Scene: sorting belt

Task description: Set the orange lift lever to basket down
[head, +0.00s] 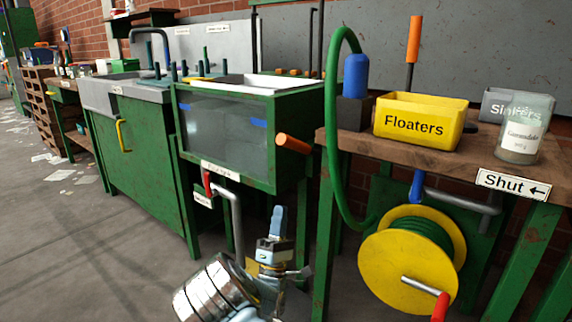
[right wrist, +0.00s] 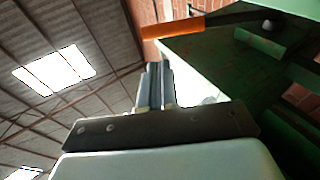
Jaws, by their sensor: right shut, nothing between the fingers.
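An orange handle (head: 293,144) sticks out from the right front of the green-framed water tank (head: 222,137). An orange bar (right wrist: 173,26), likely the same handle, shows beyond my fingers in the right wrist view. A second orange grip (head: 413,38) stands upright on a dark rod behind the yellow bin. I cannot tell from labels which one is the lift lever. My right gripper (head: 277,222) is below the tank handle, pointing up, apart from it. Its fingers (right wrist: 155,85) are together and empty. My left gripper is not in view.
A grey pipe with a red handle (head: 208,184) hangs under the tank. A yellow hose reel (head: 375,262) and green hose (head: 332,120) are to the right. The yellow Floaters bin (head: 418,118) and a glass jar (head: 525,128) stand on the wooden bench. Floor at left is open.

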